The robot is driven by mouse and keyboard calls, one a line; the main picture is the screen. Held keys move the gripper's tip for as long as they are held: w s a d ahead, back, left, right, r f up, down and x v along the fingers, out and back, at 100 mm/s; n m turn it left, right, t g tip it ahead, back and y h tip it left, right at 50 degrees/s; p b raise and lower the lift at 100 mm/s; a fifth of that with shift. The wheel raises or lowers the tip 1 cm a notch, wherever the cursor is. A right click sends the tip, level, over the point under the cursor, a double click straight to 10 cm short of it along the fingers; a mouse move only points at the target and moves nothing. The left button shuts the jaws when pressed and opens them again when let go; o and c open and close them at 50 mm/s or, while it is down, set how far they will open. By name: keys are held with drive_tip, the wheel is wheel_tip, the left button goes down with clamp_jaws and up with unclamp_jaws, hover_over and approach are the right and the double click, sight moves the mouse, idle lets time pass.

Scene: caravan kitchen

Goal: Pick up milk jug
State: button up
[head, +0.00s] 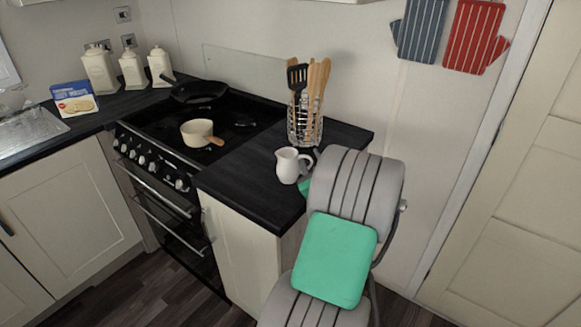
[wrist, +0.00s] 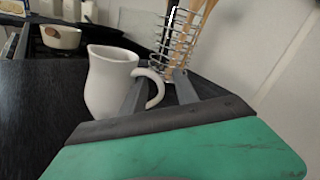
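The white milk jug (head: 288,167) stands upright near the front edge of the dark worktop, its handle towards my arm. In the wrist view the jug (wrist: 107,86) is close ahead and left of centre. My gripper (wrist: 160,82) is open. One grey finger appears at the handle's opening and the other is to the right of the handle, so the handle shows between them. I cannot tell whether either finger touches it. In the head view my arm hides most of the gripper.
A wire utensil holder (head: 304,128) with wooden spoons and a black spatula stands just behind the jug. A cream saucepan (head: 196,133) and a black frying pan (head: 200,91) sit on the hob to the left. The worktop left of the jug is clear.

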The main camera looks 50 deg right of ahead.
drive_tip(key=shift+c, duration=0.4)
clamp_jaws()
idle(0.9)
